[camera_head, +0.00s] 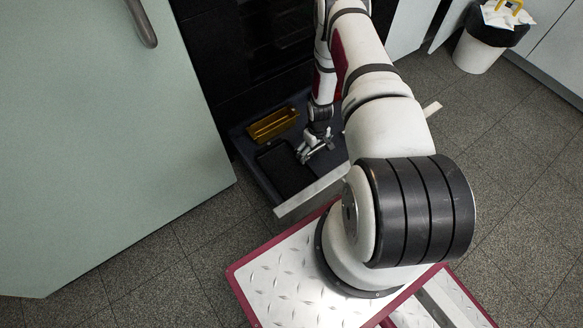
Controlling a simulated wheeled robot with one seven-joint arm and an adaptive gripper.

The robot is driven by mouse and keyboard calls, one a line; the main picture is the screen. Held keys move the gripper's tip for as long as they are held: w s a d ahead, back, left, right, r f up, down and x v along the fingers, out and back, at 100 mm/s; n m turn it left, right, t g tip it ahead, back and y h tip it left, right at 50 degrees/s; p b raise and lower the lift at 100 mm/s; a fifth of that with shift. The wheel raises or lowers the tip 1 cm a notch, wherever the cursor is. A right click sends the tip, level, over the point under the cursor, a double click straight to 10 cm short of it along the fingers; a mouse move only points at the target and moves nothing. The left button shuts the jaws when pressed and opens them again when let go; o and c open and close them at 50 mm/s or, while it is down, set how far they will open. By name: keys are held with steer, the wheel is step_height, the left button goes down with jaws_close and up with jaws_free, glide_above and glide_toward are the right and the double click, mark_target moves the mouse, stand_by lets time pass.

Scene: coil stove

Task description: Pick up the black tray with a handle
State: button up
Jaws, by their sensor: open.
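A black tray (284,172) lies in a dark open drawer (255,176) low to the floor, at the centre left of the head view. Its handle cannot be made out clearly. My gripper (302,158) is open at the right side of the tray, by its upper right part. Whether its fingers touch the tray or stand around an edge cannot be told. Part of the tray's right side is hidden by the gripper.
A yellow-brown rectangular container (273,124) sits in the drawer behind the tray. The drawer's pale front panel (312,191) faces my base. A large pale green door (100,130) stands at left. A white bin (476,52) with a black liner stands at upper right. Grey floor tiles lie clear at right.

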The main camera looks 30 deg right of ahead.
steer(key=c, duration=1.2)
steer(key=shift+r, duration=0.1)
